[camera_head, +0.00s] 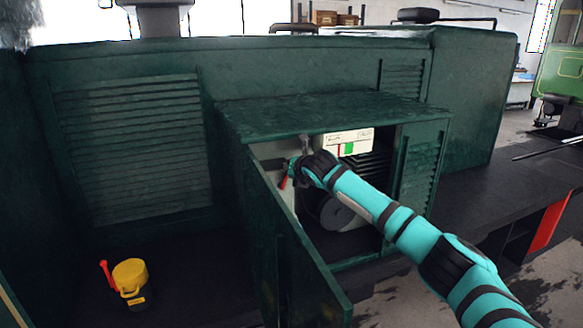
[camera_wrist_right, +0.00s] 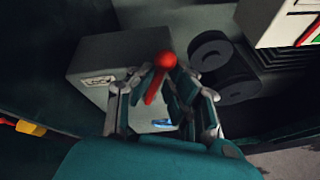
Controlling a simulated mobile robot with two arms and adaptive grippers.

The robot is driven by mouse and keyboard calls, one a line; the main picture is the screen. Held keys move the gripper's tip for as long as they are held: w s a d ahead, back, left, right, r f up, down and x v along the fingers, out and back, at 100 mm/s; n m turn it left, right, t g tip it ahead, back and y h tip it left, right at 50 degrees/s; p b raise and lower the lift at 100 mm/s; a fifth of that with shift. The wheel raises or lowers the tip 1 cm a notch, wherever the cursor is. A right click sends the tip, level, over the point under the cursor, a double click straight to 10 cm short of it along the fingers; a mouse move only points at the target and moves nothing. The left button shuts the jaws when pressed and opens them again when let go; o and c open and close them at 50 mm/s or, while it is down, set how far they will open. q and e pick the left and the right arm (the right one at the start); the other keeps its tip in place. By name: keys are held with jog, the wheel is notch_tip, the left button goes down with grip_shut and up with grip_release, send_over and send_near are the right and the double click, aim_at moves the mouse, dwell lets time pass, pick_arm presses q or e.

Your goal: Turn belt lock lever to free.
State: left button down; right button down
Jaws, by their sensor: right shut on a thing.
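A red lever with a round knob (camera_wrist_right: 166,60) stands between the fingers of my right gripper (camera_wrist_right: 160,84) in the right wrist view. The gripper is shut on it, just below the knob. In the head view my right gripper (camera_head: 302,168) reaches into the open green cabinet (camera_head: 320,112), and a bit of the red lever (camera_head: 284,180) shows beside it. The lever's lower end and pivot are hard to make out. My left gripper is in neither view.
The cabinet door (camera_head: 290,250) hangs open toward me. Inside are a grey box (camera_wrist_right: 98,82), dark round pulleys (camera_wrist_right: 238,88) and a white panel with red and green marks (camera_head: 348,142). A yellow-topped device with a red handle (camera_head: 130,275) stands at lower left.

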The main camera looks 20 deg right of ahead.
jog(key=shift+f, duration=0.3)
jog(key=c, duration=1.4)
grip_release()
jog(key=shift+r, duration=0.25)
jog(key=shift+s+r, duration=0.1)
jog(key=v, duration=1.1)
jog(key=shift+s+r, duration=0.1)
jog(key=shift+s, duration=0.3)
